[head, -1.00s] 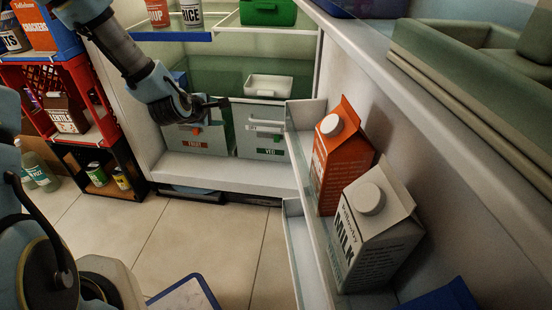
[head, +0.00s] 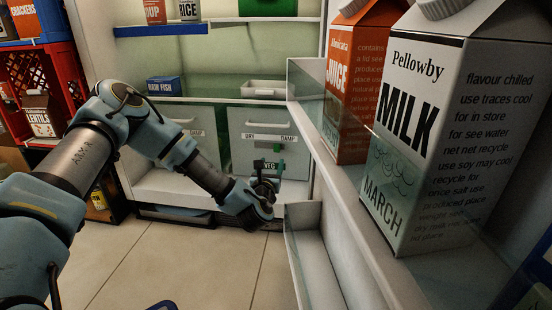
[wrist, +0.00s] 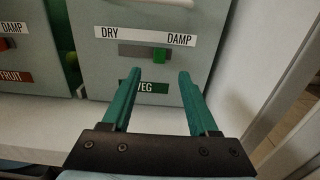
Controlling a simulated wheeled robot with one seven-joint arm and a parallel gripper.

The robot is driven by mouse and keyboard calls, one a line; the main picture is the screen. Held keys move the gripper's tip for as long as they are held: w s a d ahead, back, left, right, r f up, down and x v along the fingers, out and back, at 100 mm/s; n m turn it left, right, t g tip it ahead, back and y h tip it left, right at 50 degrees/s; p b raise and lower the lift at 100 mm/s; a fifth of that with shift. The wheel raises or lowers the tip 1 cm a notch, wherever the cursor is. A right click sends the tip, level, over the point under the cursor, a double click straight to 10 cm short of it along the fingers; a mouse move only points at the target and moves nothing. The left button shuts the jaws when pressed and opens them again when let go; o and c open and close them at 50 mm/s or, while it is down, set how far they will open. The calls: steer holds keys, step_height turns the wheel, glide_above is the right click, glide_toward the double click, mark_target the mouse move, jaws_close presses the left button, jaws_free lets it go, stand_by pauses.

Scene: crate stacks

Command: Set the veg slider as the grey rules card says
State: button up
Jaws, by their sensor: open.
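The veg drawer (head: 240,120) is the right-hand grey drawer at the bottom of the fridge. Its strip reads DRY at left and DAMP at right. The green veg slider (wrist: 160,54) sits towards the DAMP end of its dark track (wrist: 132,48). My gripper (wrist: 160,75) is open, its two teal fingers pointing at the drawer front. In the wrist view the slider shows in line with the gap between the fingertips; contact cannot be told. In the head view my gripper (head: 270,167) is low in front of the drawer. I see no grey rules card.
The fruit drawer (head: 180,135) is just left, with a red slider (wrist: 6,44) by its DAMP label. The open fridge door at right holds a milk carton (head: 425,130) and a juice carton (head: 350,90). A blue box (head: 163,87) stands on the shelf above.

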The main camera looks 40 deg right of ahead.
mark_target(276, 148)
steer(key=b+x, duration=0.4)
steer(key=x, duration=0.5)
steer(key=shift+w+d, duration=0.1)
steer(key=shift+w, duration=0.05)
steer(key=shift+w+d+b, duration=0.3)
steer(key=shift+w+b, duration=0.05)
jaws_close()
stand_by(0.9)
